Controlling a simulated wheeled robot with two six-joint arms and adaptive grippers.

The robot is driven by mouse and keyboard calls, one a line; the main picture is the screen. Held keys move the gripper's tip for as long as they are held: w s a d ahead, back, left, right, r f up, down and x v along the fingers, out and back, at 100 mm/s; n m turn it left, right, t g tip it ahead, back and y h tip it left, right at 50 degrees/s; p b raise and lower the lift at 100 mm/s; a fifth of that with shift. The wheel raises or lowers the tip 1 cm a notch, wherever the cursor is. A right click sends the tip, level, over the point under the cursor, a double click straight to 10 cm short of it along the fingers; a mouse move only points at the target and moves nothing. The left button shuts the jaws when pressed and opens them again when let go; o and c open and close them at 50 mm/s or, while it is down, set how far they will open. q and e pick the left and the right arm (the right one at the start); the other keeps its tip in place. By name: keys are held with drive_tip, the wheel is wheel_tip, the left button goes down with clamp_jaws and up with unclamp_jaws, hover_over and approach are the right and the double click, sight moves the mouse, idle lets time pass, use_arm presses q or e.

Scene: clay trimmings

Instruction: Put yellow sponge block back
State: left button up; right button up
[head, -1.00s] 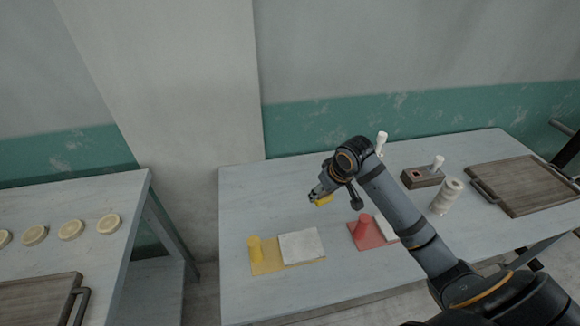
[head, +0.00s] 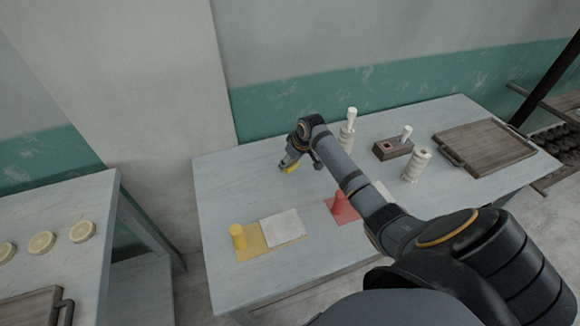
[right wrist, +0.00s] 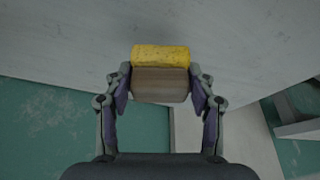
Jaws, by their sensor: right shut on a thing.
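The yellow sponge block (head: 291,169) is in my right gripper (head: 288,164), low over the back left part of the middle table. Whether it touches the tabletop, I cannot tell. In the right wrist view the block has a yellow face (right wrist: 160,56) and a brown part (right wrist: 160,86), and the fingers of the right gripper (right wrist: 161,84) are shut on its two sides. My left gripper is not in view.
A yellow mat (head: 248,253) bears a yellow cylinder (head: 237,236) and a white slab (head: 281,227). A red mat (head: 342,210) lies partly behind my arm. Stacked rings (head: 416,166), a dark block (head: 391,150) and a wooden tray (head: 484,147) stand to the right.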

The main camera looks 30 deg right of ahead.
sight(290, 167)
drive_tip(key=shift+w+d+f, duration=0.25)
drive_tip(key=shift+w+f, duration=0.15)
drive_tip(key=shift+f, duration=0.15)
wheel_tip(290, 167, down, 2)
drive_tip(key=shift+f+p, duration=0.15)
drive_tip(key=shift+p, duration=0.25)
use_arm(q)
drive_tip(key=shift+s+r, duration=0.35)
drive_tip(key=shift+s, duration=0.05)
use_arm(e)
drive_tip(key=shift+f, duration=0.45)
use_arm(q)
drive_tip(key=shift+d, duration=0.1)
use_arm(e)
drive_tip(key=shift+f, duration=0.15)
drive_tip(key=o, duration=1.2)
drive_tip(key=shift+r, duration=0.2)
